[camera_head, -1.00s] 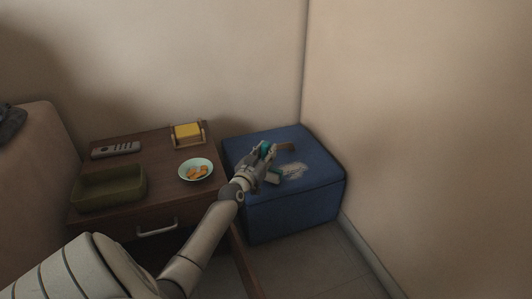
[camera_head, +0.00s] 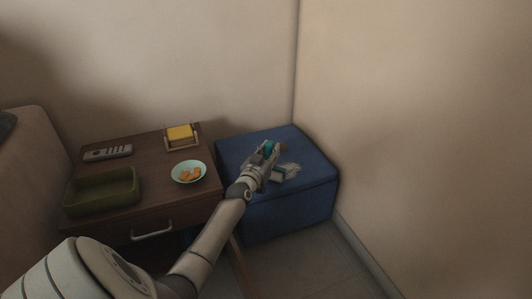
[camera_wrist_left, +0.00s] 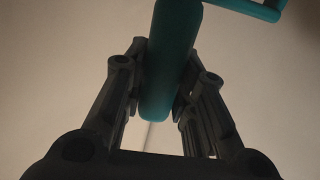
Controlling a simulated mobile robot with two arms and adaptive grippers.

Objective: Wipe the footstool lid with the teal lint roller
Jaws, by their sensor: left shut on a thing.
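The blue footstool (camera_head: 309,197) stands in the corner, its lid (camera_head: 238,150) facing up. A pale whitish patch (camera_head: 288,170) lies on the lid, partly hidden by my gripper. My left gripper (camera_head: 268,155) is over the lid, shut on the teal lint roller (camera_head: 269,147). In the left wrist view the teal handle (camera_wrist_left: 170,60) sits between both fingers, and a teal bent arm of it shows at the top right. Whether the roller touches the lid cannot be told. My right gripper is not in view.
A wooden side table (camera_head: 146,158) stands left of the footstool. It bears a green tray (camera_head: 101,191), a remote (camera_head: 108,153), a light bowl with orange pieces (camera_head: 188,172) and a holder with a yellow block (camera_head: 180,135). Walls close off the back and right.

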